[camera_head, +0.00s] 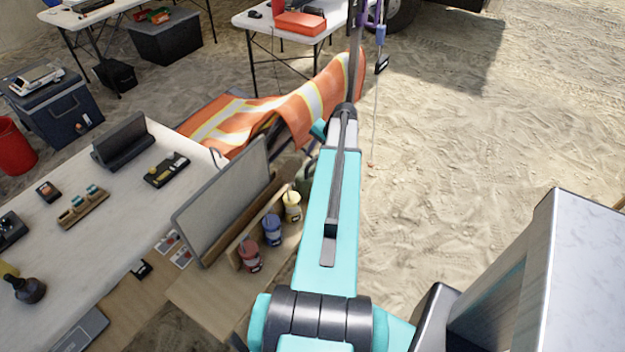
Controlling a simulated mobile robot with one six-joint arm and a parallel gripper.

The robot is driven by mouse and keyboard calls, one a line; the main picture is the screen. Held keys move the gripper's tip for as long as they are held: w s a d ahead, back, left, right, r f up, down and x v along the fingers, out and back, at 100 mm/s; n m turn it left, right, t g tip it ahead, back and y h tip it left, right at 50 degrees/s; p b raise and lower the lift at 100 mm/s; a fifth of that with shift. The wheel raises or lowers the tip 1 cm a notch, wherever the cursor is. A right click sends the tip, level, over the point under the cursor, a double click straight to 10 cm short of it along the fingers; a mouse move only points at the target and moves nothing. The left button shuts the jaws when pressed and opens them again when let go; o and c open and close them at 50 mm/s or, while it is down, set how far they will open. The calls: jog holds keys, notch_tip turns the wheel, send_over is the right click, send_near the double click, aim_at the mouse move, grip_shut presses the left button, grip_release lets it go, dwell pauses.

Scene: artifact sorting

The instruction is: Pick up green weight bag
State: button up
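A dark green item (305,176), which looks like the green weight bag, stands at the far end of a row on a wooden stand. My arm hides its right part. The row also has a yellow bag (292,207), a blue bag (272,230) and a red bag (249,256). My teal arm reaches up the middle of the view, just right of the row. My gripper cannot be made out; the arm's far end shows no fingers.
A grey panel (222,200) stands left of the bags. A white table (120,215) with small artifacts fills the left. An orange striped cloth (300,112) lies behind. A thin cord (376,115) hangs right of my arm. Open sand lies to the right.

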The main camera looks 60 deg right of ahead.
aim_at(313, 159)
jog(key=shift+p+x, duration=0.6)
jog(key=shift+x, duration=1.35)
jog(key=shift+s+a, duration=0.1)
grip_shut()
jog(key=shift+r, duration=0.1)
